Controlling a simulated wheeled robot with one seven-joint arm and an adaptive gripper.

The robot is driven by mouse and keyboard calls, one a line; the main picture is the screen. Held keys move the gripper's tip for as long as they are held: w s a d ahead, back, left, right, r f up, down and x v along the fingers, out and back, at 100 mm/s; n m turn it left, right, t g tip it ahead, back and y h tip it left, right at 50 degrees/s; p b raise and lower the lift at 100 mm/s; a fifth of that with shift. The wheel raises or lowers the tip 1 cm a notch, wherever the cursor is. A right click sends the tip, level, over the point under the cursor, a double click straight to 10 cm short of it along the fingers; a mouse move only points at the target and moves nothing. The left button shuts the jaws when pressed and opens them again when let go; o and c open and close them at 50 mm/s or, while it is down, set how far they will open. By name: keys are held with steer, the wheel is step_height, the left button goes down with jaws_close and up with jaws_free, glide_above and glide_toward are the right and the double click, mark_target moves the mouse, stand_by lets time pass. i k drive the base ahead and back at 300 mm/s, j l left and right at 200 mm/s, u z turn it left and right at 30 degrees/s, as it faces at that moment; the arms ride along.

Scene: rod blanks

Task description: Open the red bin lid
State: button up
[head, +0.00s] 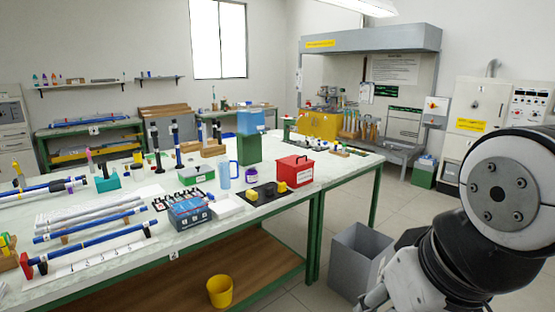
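A red bin (295,171) stands upright on the near worktable, towards its right end. Its red lid (295,160) appears closed, with a small dark handle on top. The inside of the bin is hidden. My arm's links fill the right edge of the head view, well to the right of the table. My gripper is outside the frame.
A green box with a blue top (249,147) is behind. A grey waste bin (358,257) stands on the floor.

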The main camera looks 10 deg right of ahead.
mark_target(295, 161)
steer(key=z, duration=0.25)
steer(key=i+l, duration=0.1)
steer(key=i, duration=1.3)
steer(key=i+l, duration=0.1)
steer(key=i, duration=1.25)
